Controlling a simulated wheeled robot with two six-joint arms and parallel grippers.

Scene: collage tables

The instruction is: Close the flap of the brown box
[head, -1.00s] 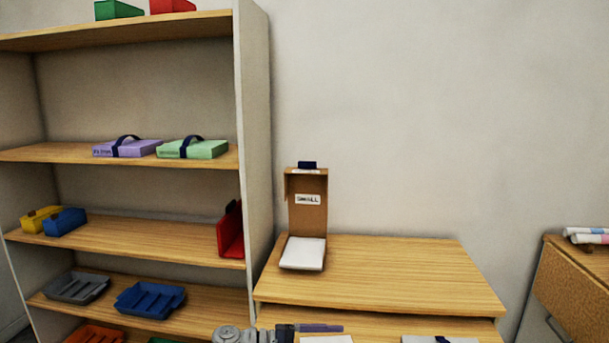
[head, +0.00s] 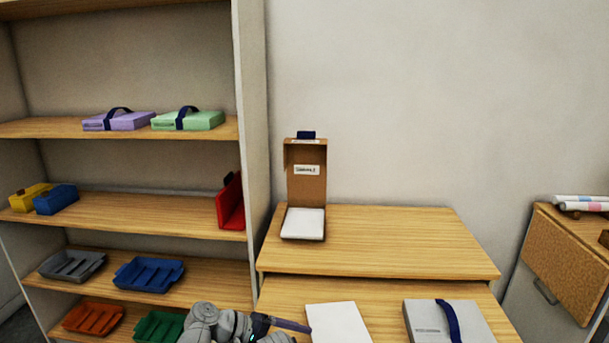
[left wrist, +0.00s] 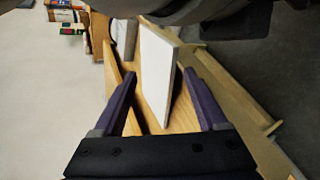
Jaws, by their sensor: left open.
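The brown box (head: 307,155) stands open at the left end of the upper table level, in front of the wall. Its flap (head: 306,188) stands upright at the back, with a white label and a dark blue tab on top. A white block (head: 303,222) fills the box's bottom. My left gripper (head: 309,329) is low in the head view, well below and in front of the box, beside a white slab (head: 338,322). In the left wrist view its purple fingers (left wrist: 159,75) are spread and empty, with a white slab (left wrist: 158,72) beyond them. My right gripper is out of view.
A grey box with a blue strap (head: 425,322) lies on the lower table level (head: 380,292). The upper level (head: 400,240) is clear right of the brown box. A tall shelf (head: 255,150) with trays and boxes stands close on the left; a cabinet (head: 565,260) stands right.

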